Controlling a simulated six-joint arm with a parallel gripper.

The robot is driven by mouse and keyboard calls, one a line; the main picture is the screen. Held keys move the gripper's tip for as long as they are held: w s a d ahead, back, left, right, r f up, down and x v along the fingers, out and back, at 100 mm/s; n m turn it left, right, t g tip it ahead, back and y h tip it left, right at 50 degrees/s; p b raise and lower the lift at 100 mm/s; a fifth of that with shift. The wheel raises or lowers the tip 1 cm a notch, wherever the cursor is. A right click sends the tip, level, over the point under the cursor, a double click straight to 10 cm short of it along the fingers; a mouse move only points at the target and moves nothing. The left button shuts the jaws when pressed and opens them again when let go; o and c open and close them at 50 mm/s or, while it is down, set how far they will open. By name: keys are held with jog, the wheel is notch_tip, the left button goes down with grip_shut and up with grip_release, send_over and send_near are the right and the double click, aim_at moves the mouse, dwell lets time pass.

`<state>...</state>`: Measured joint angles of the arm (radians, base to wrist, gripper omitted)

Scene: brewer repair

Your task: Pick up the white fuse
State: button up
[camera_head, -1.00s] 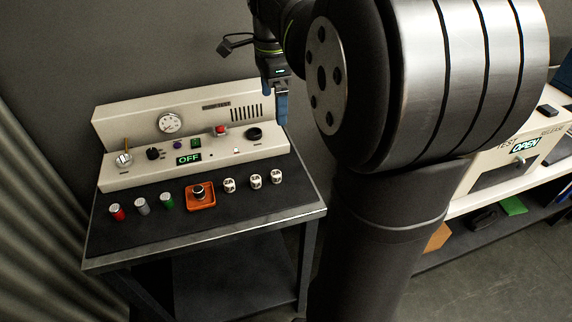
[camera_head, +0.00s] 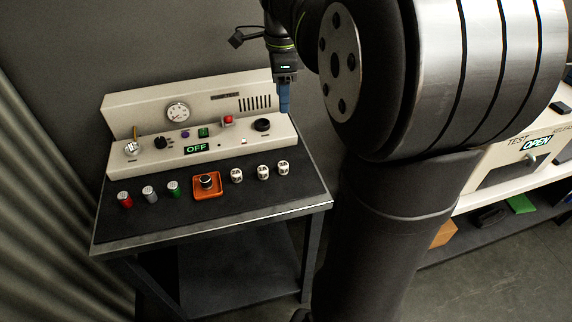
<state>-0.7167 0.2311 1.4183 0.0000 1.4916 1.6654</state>
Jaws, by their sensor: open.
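Three short upright cylinders, red (camera_head: 125,200), whitish-grey (camera_head: 149,194) and green (camera_head: 173,189), stand in a row at the left of the dark bench top. Three small white pieces with black markings (camera_head: 236,175) (camera_head: 263,171) (camera_head: 283,168) stand at the right of the same row. The markings are too small to read. My gripper (camera_head: 284,100) points down with blue fingers, above the right end of the control panel, apart from all these pieces. It is open and seen side-on, with nothing visible between the fingers.
An orange tray (camera_head: 196,193) with a dark knob-like part (camera_head: 206,181) sits between the two groups. The cream control panel (camera_head: 228,157) with a gauge, knobs and a green "OFF" display stands behind the row. The bench front strip is clear. A shelf unit (camera_head: 470,207) stands at right.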

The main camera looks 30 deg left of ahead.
notch_tip(320, 180, down, 4)
jog(key=m, duration=0.7)
send_over(283, 164)
jog(key=f, duration=1.2)
jog(key=shift+s+d, duration=0.15)
jog(key=shift+d, duration=0.05)
jog(key=shift+w+a+f, duration=0.1)
jog(key=shift+f, duration=1.45)
jog(key=shift+w+a+f, duration=0.1)
jog(key=shift+f, duration=1.4)
jog(key=c, duration=1.1)
